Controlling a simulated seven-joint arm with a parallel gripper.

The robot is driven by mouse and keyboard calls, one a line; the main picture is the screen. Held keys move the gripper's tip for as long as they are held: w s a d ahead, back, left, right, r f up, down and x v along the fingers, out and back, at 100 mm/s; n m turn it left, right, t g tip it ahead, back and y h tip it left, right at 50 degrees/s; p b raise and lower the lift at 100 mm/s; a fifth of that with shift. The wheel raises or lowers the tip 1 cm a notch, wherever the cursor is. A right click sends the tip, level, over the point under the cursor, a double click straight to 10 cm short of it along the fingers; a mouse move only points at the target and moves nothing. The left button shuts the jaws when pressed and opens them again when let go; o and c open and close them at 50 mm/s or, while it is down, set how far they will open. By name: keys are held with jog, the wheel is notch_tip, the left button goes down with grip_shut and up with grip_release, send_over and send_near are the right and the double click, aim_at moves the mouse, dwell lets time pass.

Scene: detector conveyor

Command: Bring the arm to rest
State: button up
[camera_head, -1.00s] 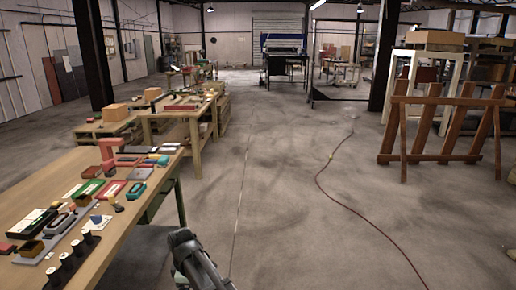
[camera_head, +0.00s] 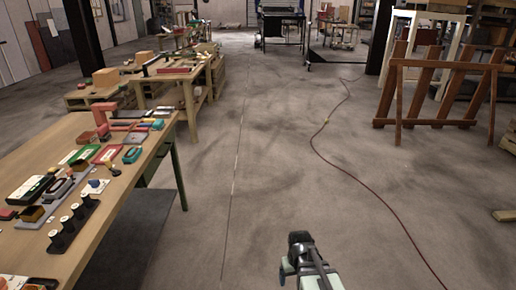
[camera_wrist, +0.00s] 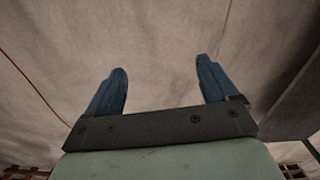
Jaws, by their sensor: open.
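My gripper (camera_wrist: 161,82) shows in the wrist view with its two blue fingers spread apart and nothing between them. In the head view my arm's dark and pale green end (camera_head: 305,262) is at the bottom, right of the middle, over open floor and clear of the table. The fingertips are hard to make out in the head view.
A wooden table (camera_head: 120,205) at the left holds several tools, trays and a black rack (camera_head: 70,228). A red cable (camera_head: 345,170) runs along the floor. A wooden trestle (camera_head: 440,68) stands at the right.

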jog(key=s+d+f+g, duration=0.1)
jog(key=s+f+g, duration=0.1)
jog(key=s+f, duration=0.5)
jog(key=s+d+f+m+g, duration=0.1)
jog(key=s+f, duration=0.6)
jog(key=s, duration=0.7)
jog(key=s+d+f+m+g, duration=0.1)
jog(key=s+d+f+g, duration=0.1)
jog(key=s+f, duration=0.5)
jog(key=s+g, duration=0.1)
jog(key=s, duration=0.2)
jog(key=shift+s+f+g, duration=0.25)
jog(key=shift+g, duration=0.05)
